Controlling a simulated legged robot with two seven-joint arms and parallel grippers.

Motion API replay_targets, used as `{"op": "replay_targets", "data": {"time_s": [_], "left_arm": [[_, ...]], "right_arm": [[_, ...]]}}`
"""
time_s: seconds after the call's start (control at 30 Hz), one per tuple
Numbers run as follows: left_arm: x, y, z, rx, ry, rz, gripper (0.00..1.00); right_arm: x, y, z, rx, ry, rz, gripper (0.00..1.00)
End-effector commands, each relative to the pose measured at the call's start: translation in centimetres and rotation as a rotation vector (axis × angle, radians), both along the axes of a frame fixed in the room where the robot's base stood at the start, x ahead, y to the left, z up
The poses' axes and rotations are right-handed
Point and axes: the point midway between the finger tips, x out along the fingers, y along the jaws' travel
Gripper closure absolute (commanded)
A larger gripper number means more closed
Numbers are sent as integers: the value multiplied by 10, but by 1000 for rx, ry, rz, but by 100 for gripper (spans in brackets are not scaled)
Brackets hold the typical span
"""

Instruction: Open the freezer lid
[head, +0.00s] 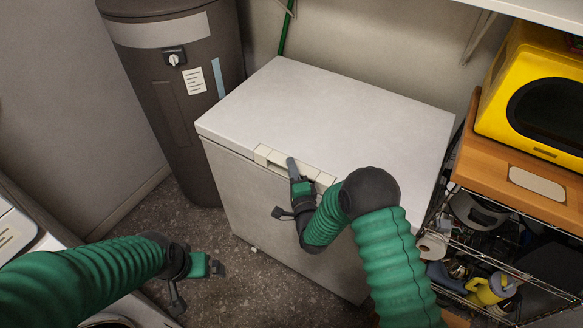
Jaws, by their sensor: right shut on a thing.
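The white chest freezer (235,195) stands in the middle of the head view. Its flat lid (335,115) lies level on the body and looks closed. A pale handle (270,157) sits at the lid's front edge. My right gripper (292,168) is at the handle's middle, shut on it, and hides part of it. My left gripper (198,284) hangs over the floor in front of the freezer, apart from it.
A dark water heater (172,110) stands left of the freezer. A wire shelf rack (500,270) stands close on the right, below a wooden board (520,180) with a yellow microwave (540,95). A washer (30,235) is at the lower left. Speckled floor (240,270) lies bare in front.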

Motion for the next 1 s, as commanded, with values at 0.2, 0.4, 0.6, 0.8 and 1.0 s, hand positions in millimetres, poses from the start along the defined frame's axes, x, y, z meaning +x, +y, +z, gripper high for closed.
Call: {"op": "replay_targets", "data": {"time_s": [0.2, 0.4, 0.6, 0.8, 1.0], "left_arm": [[0, 0, -1, 0, 0, 0, 0], [0, 0, 0, 0, 0, 0, 0], [0, 0, 13, 0, 0, 0, 0], [0, 0, 24, 0, 0, 0, 0], [0, 0, 57, 0, 0, 0, 0]], "right_arm": [[-2, 0, -5, -2, 12, 1, 100], [-2, 0, -5, -2, 13, 1, 100], [-1, -1, 11, 11, 29, 1, 100], [0, -2, 27, 26, 41, 0, 100], [5, -5, 69, 63, 86, -2, 100]]}}
